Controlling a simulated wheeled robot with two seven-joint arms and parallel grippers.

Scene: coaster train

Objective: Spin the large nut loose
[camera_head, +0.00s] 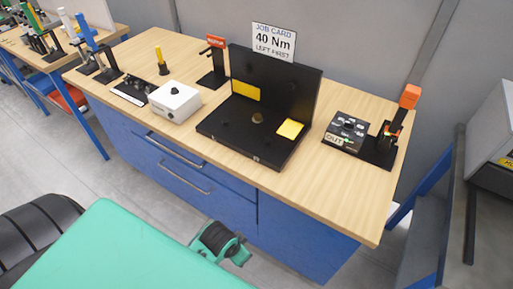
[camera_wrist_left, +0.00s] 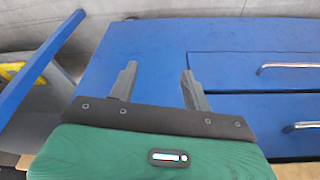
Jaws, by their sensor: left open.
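A small round brass-coloured piece (camera_head: 257,118), which may be the large nut, sits on the base of a black L-shaped stand (camera_head: 240,149) on the wooden bench. It is too small to tell its shape. Yellow plates (camera_head: 290,129) are on the stand. In the left wrist view my left gripper (camera_wrist_left: 159,68) is open and empty, its two grey fingers apart in front of the blue cabinet (camera_wrist_left: 145,45). In the head view a green and dark part of my left arm shows below the bench front; the fingers are not clear there. My right gripper is not in view.
A job card (camera_head: 274,42) reads "40 Nm left first". A white box with a black knob (camera_head: 175,104) stands left of the stand. A black control panel (camera_head: 345,132) and an orange-topped tool in a holder (camera_head: 409,97) stand at right. Drawer handles (camera_head: 180,178) stick out in front.

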